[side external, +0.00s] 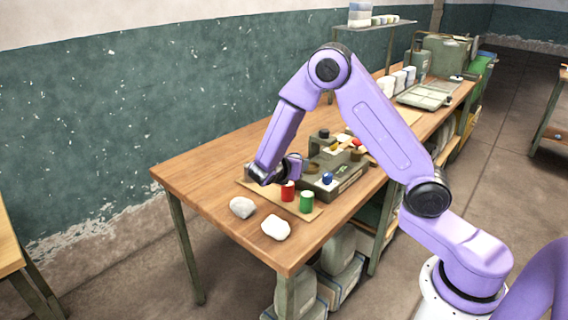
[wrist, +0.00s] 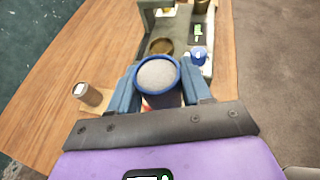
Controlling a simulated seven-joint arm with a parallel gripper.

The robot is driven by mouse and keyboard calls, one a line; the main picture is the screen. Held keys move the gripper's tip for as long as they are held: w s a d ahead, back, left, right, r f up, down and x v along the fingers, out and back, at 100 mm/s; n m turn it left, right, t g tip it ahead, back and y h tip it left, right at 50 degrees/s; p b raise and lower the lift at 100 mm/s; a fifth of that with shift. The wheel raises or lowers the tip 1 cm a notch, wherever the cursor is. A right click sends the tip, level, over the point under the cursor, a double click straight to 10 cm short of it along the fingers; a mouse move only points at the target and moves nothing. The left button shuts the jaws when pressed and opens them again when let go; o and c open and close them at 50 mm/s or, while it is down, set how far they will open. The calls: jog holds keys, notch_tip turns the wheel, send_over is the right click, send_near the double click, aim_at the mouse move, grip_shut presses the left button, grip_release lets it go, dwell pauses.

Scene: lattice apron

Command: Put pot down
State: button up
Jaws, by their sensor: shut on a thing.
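The pot (wrist: 157,76) is round, with a blue rim and grey, grainy contents at its top. In the wrist view it sits between the two blue fingers of my gripper (wrist: 158,90), which is shut on it. In the side view my gripper (side external: 287,168) is low over the near part of the wooden table (side external: 200,167), beside a grey-brown fixture (side external: 345,180). There the pot cannot be clearly told apart from the gripper. Whether its base touches anything is hidden.
A red can (side external: 288,191) and a green can (side external: 306,202) stand close to my gripper. Two pale stones (side external: 242,207) (side external: 276,228) lie near the table's front edge. A blue knob (side external: 327,179) is on the fixture. The table's left side is clear.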

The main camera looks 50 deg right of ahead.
jog(key=shift+s+a+r, duration=0.2)
jog(key=shift+s+r, duration=0.2)
jog(key=shift+s, duration=0.35)
jog(key=shift+s+d+r, duration=0.15)
jog(key=shift+s, duration=0.05)
jog(key=s+d+r+n+t+y, duration=0.2)
jog(key=s+d+r+n+t, duration=0.3)
jog(key=d, duration=0.5)
jog(key=shift+m, duration=0.3)
jog(key=w+d+f, duration=0.1)
jog(key=w+f, duration=0.2)
jog(key=w+d+f, duration=0.2)
jog(key=w+f, duration=0.1)
jog(key=w, duration=0.1)
jog(key=w+d+f, duration=0.2)
jog(key=w+f, duration=0.1)
jog(key=w, duration=0.1)
jog(key=shift+w+d+f, duration=0.15)
jog(key=shift+w+f, duration=0.05)
jog(key=shift+w+d+f, duration=0.1)
jog(key=shift+w+f, duration=0.2)
jog(key=shift+f, duration=1.6)
jog(key=shift+f, duration=0.1)
